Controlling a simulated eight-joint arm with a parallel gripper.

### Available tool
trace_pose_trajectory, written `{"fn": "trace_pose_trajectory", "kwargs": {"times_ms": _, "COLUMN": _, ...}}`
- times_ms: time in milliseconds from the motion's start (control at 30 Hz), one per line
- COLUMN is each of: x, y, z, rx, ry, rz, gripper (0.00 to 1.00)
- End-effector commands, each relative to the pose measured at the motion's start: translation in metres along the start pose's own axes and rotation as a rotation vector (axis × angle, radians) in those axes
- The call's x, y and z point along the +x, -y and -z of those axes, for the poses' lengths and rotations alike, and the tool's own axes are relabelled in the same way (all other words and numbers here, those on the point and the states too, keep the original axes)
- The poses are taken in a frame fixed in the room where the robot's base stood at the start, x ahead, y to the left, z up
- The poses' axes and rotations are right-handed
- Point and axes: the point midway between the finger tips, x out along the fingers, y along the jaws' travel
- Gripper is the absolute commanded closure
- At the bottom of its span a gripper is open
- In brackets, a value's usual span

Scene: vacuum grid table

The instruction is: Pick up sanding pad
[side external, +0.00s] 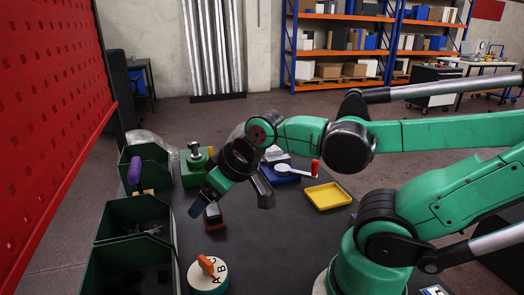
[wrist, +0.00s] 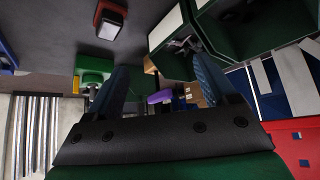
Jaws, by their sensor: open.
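A small block with a dark and red body and a pale top (side external: 213,215) stands on the dark table; I take it to be the sanding pad. It also shows near the top of the wrist view (wrist: 109,20), clear of both fingers. My gripper (side external: 230,207) is open and empty, with its fingers spread wide. In the side view the block appears near the left fingertip; I cannot tell the exact height between them. In the wrist view my gripper (wrist: 159,64) points away from the block, which lies up and left of the fingertips.
Green bins (side external: 135,215) line the table's left side, with a purple-handled tool (side external: 134,170) at one. A round lettered dial with an orange knob (side external: 208,274) stands in front. A green fixture (side external: 195,165), blue tray (side external: 282,172) and yellow tray (side external: 327,196) stand behind and right.

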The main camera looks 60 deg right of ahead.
Motion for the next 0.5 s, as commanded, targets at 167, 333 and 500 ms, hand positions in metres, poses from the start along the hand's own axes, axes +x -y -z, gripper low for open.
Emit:
{"fn": "trace_pose_trajectory", "kwargs": {"times_ms": 167, "x": 0.0, "y": 0.0, "z": 0.0, "rx": 0.001, "ry": 0.001, "rz": 0.0, "gripper": 0.0}}
{"fn": "trace_pose_trajectory", "kwargs": {"times_ms": 333, "x": 0.001, "y": -0.001, "z": 0.001, "rx": -0.004, "ry": 0.006, "rz": -0.001, "gripper": 0.0}}
{"fn": "trace_pose_trajectory", "kwargs": {"times_ms": 500, "x": 0.009, "y": -0.013, "z": 0.008, "rx": -0.087, "ry": 0.072, "rz": 0.01, "gripper": 0.0}}
